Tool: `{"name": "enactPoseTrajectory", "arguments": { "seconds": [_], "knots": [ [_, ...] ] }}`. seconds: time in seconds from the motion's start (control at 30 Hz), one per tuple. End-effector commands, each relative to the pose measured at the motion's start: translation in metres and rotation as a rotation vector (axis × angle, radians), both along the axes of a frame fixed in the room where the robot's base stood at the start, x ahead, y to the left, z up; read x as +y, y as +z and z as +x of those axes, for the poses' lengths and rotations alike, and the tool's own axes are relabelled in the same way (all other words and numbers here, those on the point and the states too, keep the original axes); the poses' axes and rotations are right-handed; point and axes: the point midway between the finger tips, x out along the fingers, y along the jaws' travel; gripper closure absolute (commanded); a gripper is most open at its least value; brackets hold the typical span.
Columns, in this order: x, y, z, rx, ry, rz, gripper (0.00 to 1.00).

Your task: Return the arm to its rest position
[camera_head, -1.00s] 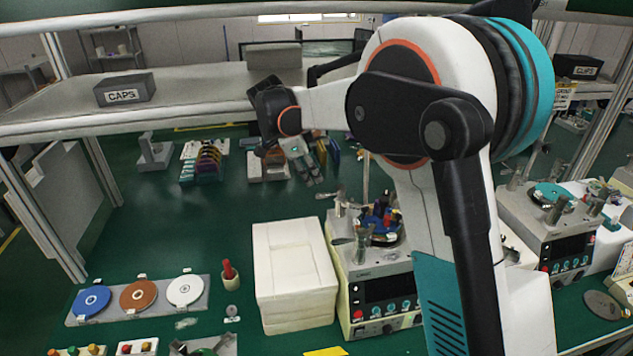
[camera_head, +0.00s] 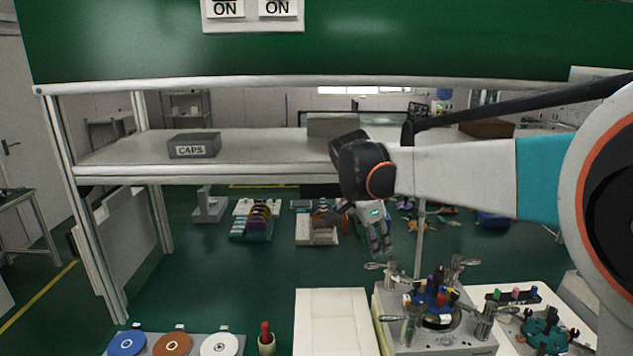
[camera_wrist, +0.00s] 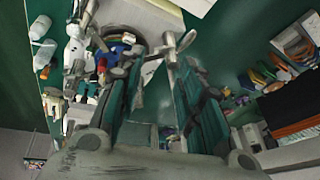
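My arm (camera_head: 455,172) reaches in from the right in the head view, its forearm roughly level in front of the shelf. My gripper (camera_head: 380,252) hangs down from the wrist, in the air above the green bench and behind the lapping machine. In the wrist view my gripper (camera_wrist: 165,85) shows two dark teal fingers standing apart, with nothing held between them. The lapping machine (camera_head: 405,334), with clamps and coloured parts on top, stands below and to the right of the gripper.
A shelf (camera_head: 265,146) with a grey CAPS box (camera_head: 194,145) runs behind. A white tray (camera_head: 335,322) stands left of the machine. Blue, brown and white discs (camera_head: 172,342) lie at the front left. A thin upright post (camera_head: 420,238) stands near the gripper. The left bench middle is clear.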

Motion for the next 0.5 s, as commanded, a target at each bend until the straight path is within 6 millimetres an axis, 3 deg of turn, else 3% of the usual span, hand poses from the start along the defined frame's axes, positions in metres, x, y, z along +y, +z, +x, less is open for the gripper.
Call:
{"name": "enactPoseTrajectory", "arguments": {
  "seconds": [0.03, 0.27, 0.5],
  "knots": [
    [-0.006, -0.003, -0.016, 0.004, 0.055, 0.003, 0.66],
    [-0.025, -0.007, -0.084, 0.006, 0.339, -0.002, 0.66],
    [-0.039, -0.029, -0.155, -0.018, 0.629, -0.041, 0.66]
  ]
}}
